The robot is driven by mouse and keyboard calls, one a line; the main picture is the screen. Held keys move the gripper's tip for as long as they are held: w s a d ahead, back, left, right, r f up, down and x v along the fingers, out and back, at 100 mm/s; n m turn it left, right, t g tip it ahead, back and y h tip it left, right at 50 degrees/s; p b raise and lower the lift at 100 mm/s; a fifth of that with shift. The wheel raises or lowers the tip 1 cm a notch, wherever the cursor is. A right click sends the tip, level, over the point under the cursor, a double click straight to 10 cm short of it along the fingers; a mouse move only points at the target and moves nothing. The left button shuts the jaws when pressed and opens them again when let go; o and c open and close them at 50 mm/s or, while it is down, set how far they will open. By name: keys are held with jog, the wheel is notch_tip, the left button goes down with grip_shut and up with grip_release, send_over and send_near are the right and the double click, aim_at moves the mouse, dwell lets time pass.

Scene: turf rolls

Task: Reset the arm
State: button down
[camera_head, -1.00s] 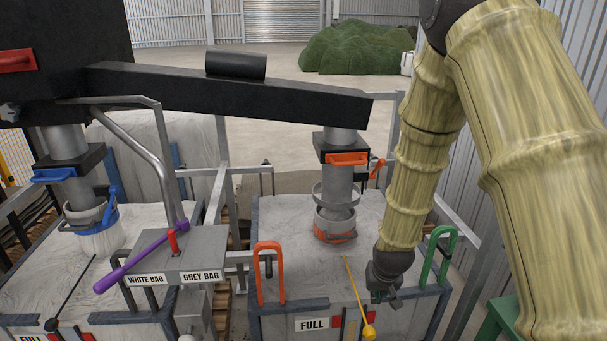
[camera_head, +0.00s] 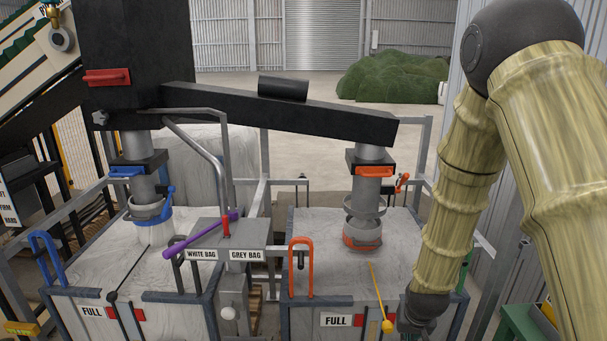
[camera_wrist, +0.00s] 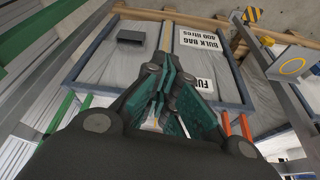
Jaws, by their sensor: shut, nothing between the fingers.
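My gripper (camera_head: 418,318) hangs at the lower right in the head view, at the front right corner of the right bulk bag (camera_head: 310,240). My own arm hides part of that bag. In the wrist view the teal fingers of my gripper (camera_wrist: 172,72) are closed together with nothing between them. Behind them is a bag front with a "FULL" label and a "BULK BAG 600 litres" label (camera_wrist: 205,45). I cannot tell whether the fingers touch anything.
A yellow-ended lever (camera_head: 387,326) and an orange handle (camera_head: 301,266) stand left of my gripper. A purple lever (camera_head: 200,236) sits on the selector box. A black chute (camera_head: 330,117) spans above the bags. A green pile (camera_head: 393,77) lies behind. A corrugated wall is at right.

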jog(key=s+f+g, duration=0.2)
jog(key=s+f, duration=1)
jog(key=f, duration=0.1)
jog(key=s+a+f+g, duration=0.1)
jog(key=s+f, duration=0.4)
jog(key=s, duration=0.6)
jog(key=s+a+f+n+g, duration=0.1)
jog(key=s+f, duration=0.4)
jog(key=s, duration=0.6)
jog(key=shift+s+a+n+y, duration=0.2)
jog(key=shift+a+n+y, duration=0.15)
jog(key=shift+a, duration=0.5)
